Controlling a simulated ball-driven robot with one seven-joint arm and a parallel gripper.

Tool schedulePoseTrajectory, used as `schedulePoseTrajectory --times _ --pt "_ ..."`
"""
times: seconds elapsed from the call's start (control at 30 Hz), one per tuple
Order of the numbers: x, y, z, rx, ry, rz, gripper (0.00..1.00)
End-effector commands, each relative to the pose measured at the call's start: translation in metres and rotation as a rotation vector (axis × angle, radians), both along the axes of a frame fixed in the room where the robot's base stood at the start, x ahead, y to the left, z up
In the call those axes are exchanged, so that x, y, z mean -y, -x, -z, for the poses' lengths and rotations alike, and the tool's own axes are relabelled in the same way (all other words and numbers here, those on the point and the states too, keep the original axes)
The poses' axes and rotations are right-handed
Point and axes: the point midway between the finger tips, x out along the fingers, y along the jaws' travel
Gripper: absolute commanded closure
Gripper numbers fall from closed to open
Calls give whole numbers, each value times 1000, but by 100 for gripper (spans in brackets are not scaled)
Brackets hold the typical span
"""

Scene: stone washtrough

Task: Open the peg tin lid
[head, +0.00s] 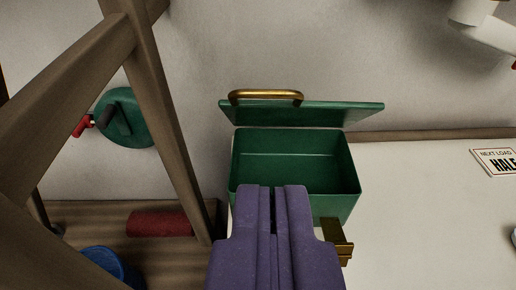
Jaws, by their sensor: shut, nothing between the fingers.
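The peg tin (340,205) is a green box on the pale surface in the middle of the head view. Its green lid (340,112) stands raised and tilted back behind the box, with a brass handle (266,95) along its upper edge. The inside of the tin looks empty where I can see it. My purple gripper (272,190) is shut and empty, in front of the tin's near wall and covering part of it. A brass piece (338,240) shows at the tin's front, partly hidden by my gripper.
A wooden frame (150,110) rises on the left. A dark red roll (162,223) and a blue round thing (112,265) lie on a wooden surface there. A green disc (125,118) is on the wall. A sign (496,161) lies at right; the pale surface between is clear.

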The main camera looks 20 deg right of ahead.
Motion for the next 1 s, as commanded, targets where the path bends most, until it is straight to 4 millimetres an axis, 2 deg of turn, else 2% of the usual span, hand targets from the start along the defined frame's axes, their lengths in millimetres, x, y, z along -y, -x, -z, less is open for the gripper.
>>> schedulePoseTrajectory --times 0.3,0.5,0.7,1.0 --pt "30 -57 21 2 1 5 100" --pt "45 -89 31 1 -1 3 100" --pt "52 -105 35 0 0 2 100" --pt "54 -108 35 0 0 1 100"
